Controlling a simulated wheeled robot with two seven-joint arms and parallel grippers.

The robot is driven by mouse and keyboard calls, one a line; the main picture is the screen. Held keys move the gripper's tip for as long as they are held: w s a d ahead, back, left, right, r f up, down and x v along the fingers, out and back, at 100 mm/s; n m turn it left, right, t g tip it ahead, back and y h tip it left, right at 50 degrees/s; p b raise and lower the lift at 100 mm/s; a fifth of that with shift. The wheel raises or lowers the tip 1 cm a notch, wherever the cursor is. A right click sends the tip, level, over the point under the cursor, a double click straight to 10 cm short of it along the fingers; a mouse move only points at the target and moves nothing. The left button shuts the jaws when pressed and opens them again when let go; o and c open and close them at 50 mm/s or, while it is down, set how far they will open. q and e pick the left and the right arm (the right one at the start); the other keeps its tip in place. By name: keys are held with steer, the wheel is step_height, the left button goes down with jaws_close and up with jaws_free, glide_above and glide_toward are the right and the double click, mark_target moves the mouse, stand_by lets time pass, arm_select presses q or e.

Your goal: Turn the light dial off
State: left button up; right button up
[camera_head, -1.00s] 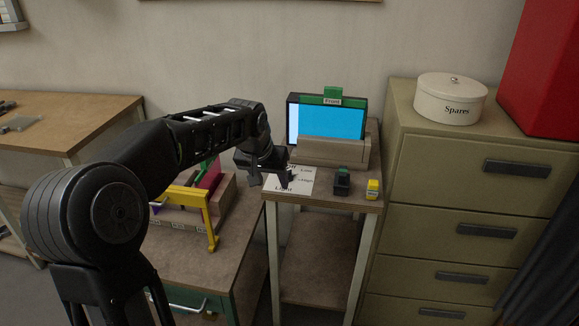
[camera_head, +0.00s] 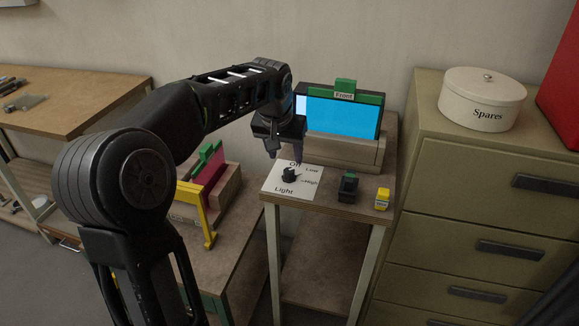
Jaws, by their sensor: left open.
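The light dial (camera_head: 289,174) is a small black knob on a white card (camera_head: 285,188) at the front left of the small table. The card reads "Off" at the top, "Low" and "High" on the right, and "Light" at the bottom. Where the knob points is too small to tell. My left gripper (camera_head: 284,150) hangs open just above and behind the dial, apart from it, with its fingers pointing down near the word "Off". My right gripper is not in view.
A blue glass panel in a holder labelled "Front" (camera_head: 343,96) stands behind the dial. A black-green block (camera_head: 348,187) and a yellow bottle (camera_head: 382,199) stand right of the card. A yellow frame (camera_head: 195,207) is at left. Drawers (camera_head: 480,190) flank the table's right.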

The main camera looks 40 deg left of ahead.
mark_target(289, 170)
arm_select(q)
steer(key=x, duration=0.7)
steer(key=shift+f, duration=0.25)
steer(key=shift+c, duration=0.4)
jaws_close()
